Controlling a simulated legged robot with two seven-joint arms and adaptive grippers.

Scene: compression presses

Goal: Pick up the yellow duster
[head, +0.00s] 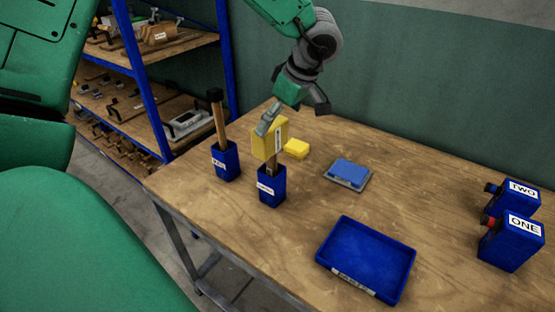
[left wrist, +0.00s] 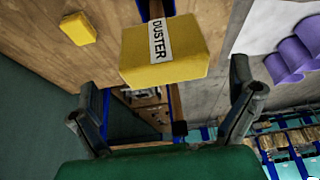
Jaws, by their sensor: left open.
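The yellow duster (head: 270,142) has a block-like yellow head on a wooden handle. It stands upright in a blue holder (head: 272,190) on the wooden table. In the left wrist view, the duster (left wrist: 187,50) shows its white DUSTER label at top centre. My left gripper (head: 295,112) is open and empty, above and beside the duster head at the table's far side. One finger overlaps the duster's upper corner in the head view; I cannot tell whether it touches. In the left wrist view, the duster head lies ahead of and between the open fingers (left wrist: 165,108). My right gripper is not in view.
A second blue holder (head: 226,162) with a black-topped tool stands to the left. A small yellow block (head: 297,148) lies behind the duster. A blue tray (head: 340,275), a blue-grey block (head: 350,170) and boxes ONE (head: 510,248) and TWO (head: 517,203) stand to the right.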

